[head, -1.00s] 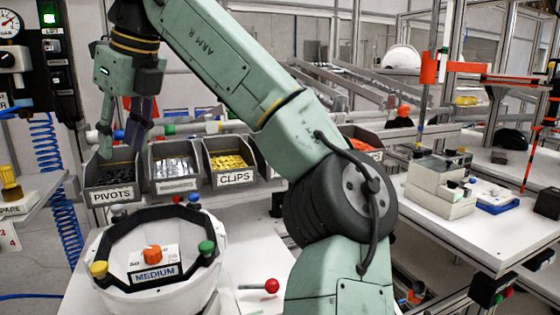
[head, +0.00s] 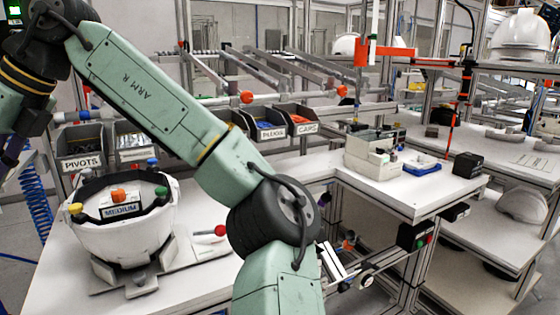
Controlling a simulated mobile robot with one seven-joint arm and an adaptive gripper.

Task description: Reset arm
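My arm reaches up from the bottom middle of the head view to the upper left corner. My gripper is at or past the left edge; only a small dark part (head: 12,160) shows there, and its fingertips cannot be made out. A white helmet shell (head: 125,232) sits upside down on a grey fixture (head: 138,282) on the white table. A black ring with yellow, orange and green knobs and a MEDIUM label (head: 122,210) is in the shell's opening. My gripper is left of the shell and apart from it.
Bins stand along the back: PIVOTS (head: 82,150), a second bin beside it, PLUGS (head: 268,124) and CAPS (head: 303,118). A red-knobbed lever (head: 220,231) is right of the shell. A side table (head: 400,195) holds boxes and a blue tray (head: 422,166). White helmets (head: 520,36) stand on shelves at right.

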